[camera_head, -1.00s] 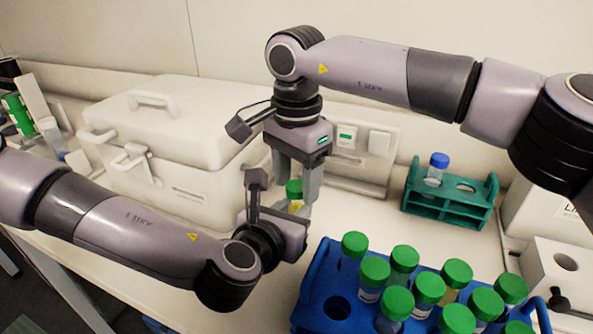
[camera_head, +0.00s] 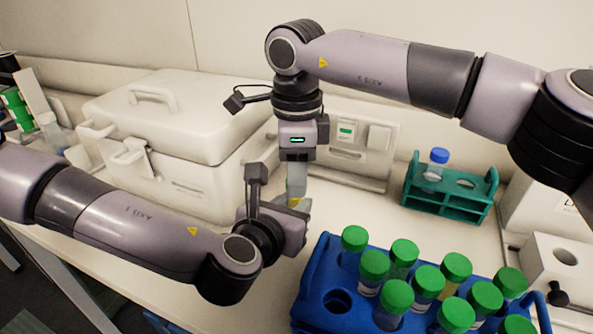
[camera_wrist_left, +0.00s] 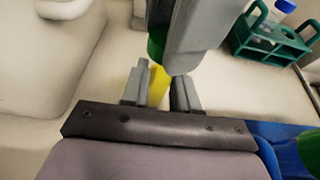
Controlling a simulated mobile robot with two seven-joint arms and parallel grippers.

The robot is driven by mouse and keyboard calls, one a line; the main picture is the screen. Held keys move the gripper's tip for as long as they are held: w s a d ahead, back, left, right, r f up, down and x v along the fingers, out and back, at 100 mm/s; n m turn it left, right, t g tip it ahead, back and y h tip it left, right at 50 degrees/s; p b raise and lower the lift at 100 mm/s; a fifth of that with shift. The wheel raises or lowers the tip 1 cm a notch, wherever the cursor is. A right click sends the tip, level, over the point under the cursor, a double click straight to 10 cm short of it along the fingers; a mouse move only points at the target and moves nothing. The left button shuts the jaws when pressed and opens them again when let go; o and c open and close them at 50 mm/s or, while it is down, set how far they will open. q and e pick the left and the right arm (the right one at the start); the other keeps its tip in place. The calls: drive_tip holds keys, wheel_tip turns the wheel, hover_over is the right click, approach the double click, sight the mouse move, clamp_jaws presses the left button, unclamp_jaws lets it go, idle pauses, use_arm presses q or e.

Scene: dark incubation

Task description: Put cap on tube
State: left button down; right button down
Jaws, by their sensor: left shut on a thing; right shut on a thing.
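A tube with yellow contents (camera_wrist_left: 158,84) stands between the fingers of my left gripper (camera_wrist_left: 160,80), which is shut on it. In the head view my left gripper (camera_head: 299,207) mostly hides this tube. The green cap (camera_wrist_left: 156,47) is at the tube's top in the left wrist view, partly covered by a finger of my right gripper. My right gripper (camera_head: 297,186) points down from above, shut on the cap, which its finger hides in the head view. I cannot tell whether the cap is fully seated.
A blue rack (camera_head: 309,285) with several green-capped tubes stands at front right. A teal rack (camera_head: 450,203) with a blue-capped tube (camera_head: 438,158) is behind it. A white lidded box (camera_head: 170,120) stands at back left. Bare bench lies between the racks.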

drive_tip(key=m, duration=1)
drive_tip(key=c, duration=0.7)
unclamp_jaws()
wheel_tip(320, 180, up, 12)
use_arm(q)
drive_tip(key=c, duration=0.8)
unclamp_jaws()
